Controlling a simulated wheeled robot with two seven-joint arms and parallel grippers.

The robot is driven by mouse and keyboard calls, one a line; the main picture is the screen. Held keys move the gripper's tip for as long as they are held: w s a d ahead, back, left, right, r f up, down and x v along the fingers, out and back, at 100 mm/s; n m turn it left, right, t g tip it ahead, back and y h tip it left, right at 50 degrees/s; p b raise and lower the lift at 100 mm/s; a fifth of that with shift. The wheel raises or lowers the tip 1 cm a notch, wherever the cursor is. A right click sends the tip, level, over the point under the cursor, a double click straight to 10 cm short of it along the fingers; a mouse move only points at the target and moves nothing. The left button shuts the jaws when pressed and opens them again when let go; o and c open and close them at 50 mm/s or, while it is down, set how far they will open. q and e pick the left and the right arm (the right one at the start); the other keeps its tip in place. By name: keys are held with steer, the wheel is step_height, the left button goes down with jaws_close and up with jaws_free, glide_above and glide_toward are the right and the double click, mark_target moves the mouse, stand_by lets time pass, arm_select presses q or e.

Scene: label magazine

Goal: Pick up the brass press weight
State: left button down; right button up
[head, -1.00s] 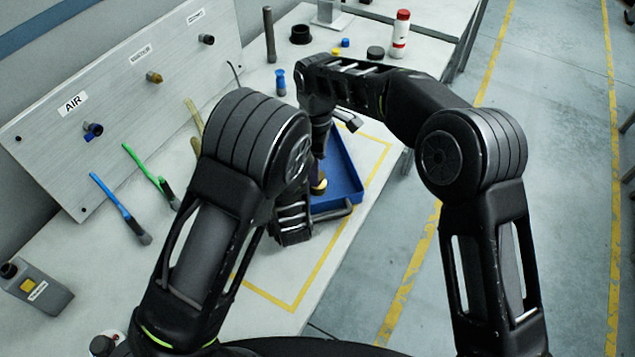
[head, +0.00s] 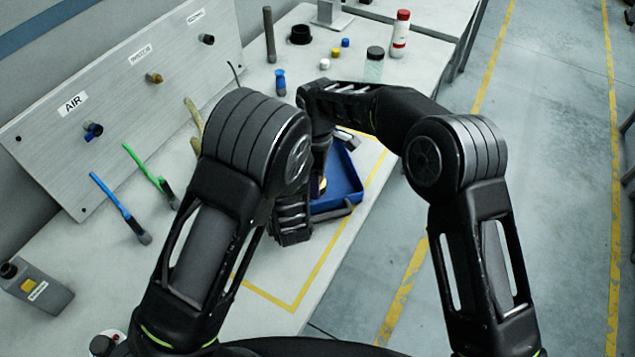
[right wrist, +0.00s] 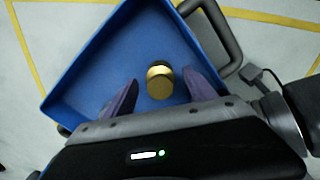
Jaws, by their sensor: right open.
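The brass press weight (right wrist: 160,82) is a short gold cylinder with a dark band, standing in the blue tray (right wrist: 88,60). In the head view only a small part of the weight (head: 322,186) shows past my arms, inside the tray (head: 345,178). My right gripper (right wrist: 160,79) is open, with one purple finger on each side of the weight. Small gaps seem to show between the fingers and the weight; contact cannot be made out. My left arm is folded in the head view, and its gripper is hidden.
The tray has a dark handle (right wrist: 222,32). A panel with AIR label and fittings (head: 120,100) stands at the left. Blue and green brushes lie before it.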

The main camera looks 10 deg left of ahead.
steer(key=shift+c, duration=0.6)
jaws_close()
stand_by(0.4)
